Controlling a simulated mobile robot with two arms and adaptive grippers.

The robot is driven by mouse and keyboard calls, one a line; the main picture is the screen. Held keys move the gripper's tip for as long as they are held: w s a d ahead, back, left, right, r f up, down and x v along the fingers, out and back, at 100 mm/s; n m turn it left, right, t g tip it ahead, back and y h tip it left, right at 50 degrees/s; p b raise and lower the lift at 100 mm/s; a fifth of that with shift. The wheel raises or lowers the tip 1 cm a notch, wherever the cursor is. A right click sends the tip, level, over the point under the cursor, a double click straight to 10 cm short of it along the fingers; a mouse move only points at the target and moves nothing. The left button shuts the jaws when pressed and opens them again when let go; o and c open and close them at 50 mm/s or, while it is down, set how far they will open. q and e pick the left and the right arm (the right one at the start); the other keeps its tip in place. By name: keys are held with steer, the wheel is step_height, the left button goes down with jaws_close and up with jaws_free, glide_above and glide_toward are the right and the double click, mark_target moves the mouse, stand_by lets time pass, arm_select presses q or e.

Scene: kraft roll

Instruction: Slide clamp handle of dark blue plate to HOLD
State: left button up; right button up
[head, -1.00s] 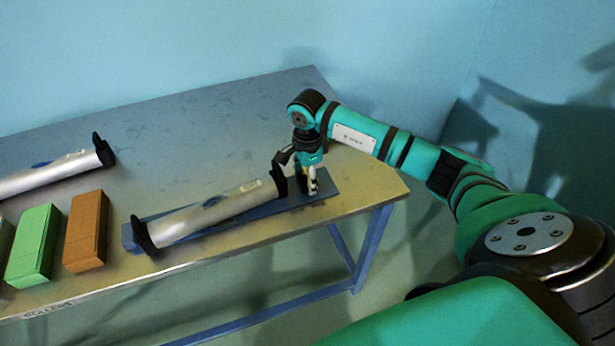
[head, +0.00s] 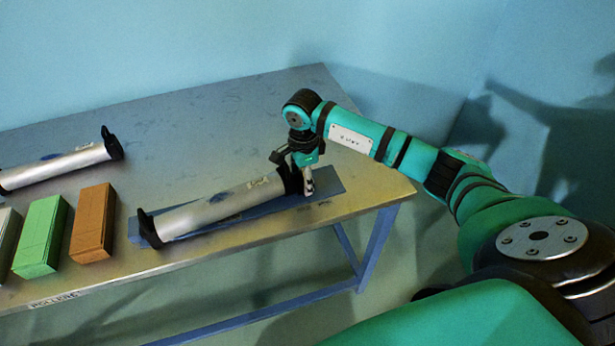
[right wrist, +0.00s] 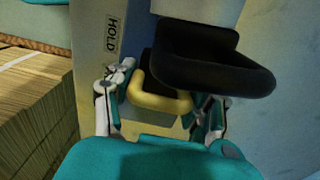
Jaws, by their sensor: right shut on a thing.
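The dark blue plate (head: 327,186) lies near the table's front edge with a silver roller (head: 215,205) along it. A black end bracket (head: 147,228) stands at the roller's left end. The right end bracket shows large and black in the right wrist view (right wrist: 220,75). The yellow clamp handle (right wrist: 160,103) sits beside that bracket, between the fingers of my right gripper (right wrist: 160,108), which is shut on it. In the head view my right gripper (head: 307,180) is at the plate's right end and hides the handle. My left gripper is out of view.
A second silver roller (head: 60,168) lies at the back left. A brown block (head: 93,222) and a green block (head: 40,237) stand left of the plate. The metal table (head: 210,135) is clear behind the plate. Its front edge is close to the plate.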

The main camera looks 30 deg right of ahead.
mark_target(292, 181)
steer(key=shift+w+a, duration=0.2)
steer(key=shift+a, duration=0.5)
steer(key=shift+w+a+r, duration=0.1)
steer(key=shift+w+a, duration=0.05)
steer(key=shift+a, duration=0.5)
steer(key=shift+a, duration=0.1)
steer(key=o, duration=0.8)
steer(key=shift+c, duration=0.2)
steer(key=o, duration=0.5)
steer(key=shift+w+a, duration=0.15)
steer(key=shift+o, duration=0.2)
